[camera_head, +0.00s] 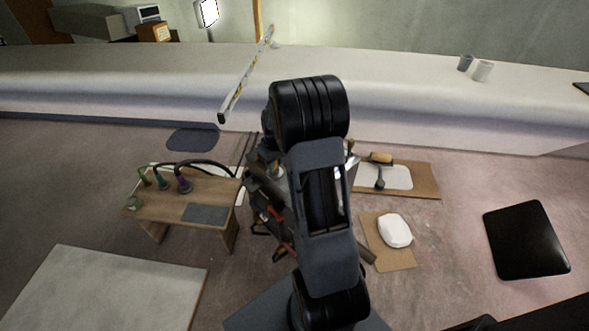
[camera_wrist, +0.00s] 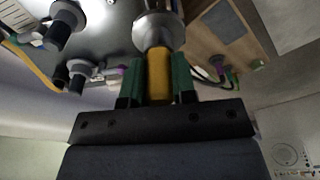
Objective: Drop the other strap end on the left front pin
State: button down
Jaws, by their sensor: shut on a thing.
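In the wrist view my gripper (camera_wrist: 157,80) has its green fingers shut on a yellow strap end (camera_wrist: 158,72). Dark flanged pins (camera_wrist: 65,22) and (camera_wrist: 78,72) stand on a grey metal plate (camera_wrist: 110,28) to the left. Another yellow strap length (camera_wrist: 35,65) runs near them at the left edge. In the head view my arm hides the gripper and most of the plate.
A wooden bench (camera_head: 165,198) with green and purple fittings and a black cable stands left. Boards with a trowel (camera_head: 380,160) and a white block (camera_head: 394,231) lie right. A black pad (camera_head: 525,240) is far right. A long pale ledge (camera_head: 130,75) crosses the back.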

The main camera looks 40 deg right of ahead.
jog(key=shift+n, duration=0.3)
jog(key=shift+s+d+f+b, duration=0.2)
jog(key=shift+d+f+b, duration=1.45)
jog(key=shift+d, duration=0.1)
jog(key=shift+s+d+f+b, duration=0.15)
jog(key=shift+d+f+b, duration=1.35)
jog(key=shift+d+f, duration=0.2)
jog(key=shift+s+f+b, duration=0.1)
jog(key=shift+f+b, duration=0.25)
jog(key=shift+f, duration=0.05)
jog(key=shift+f, duration=0.4)
jog(key=shift+f+b, duration=0.3)
jog(key=shift+b, duration=0.15)
jog(key=shift+f, duration=0.25)
jog(key=c, duration=0.8)
grip_release()
jog(key=shift+c, duration=0.2)
jog(key=shift+o, duration=0.3)
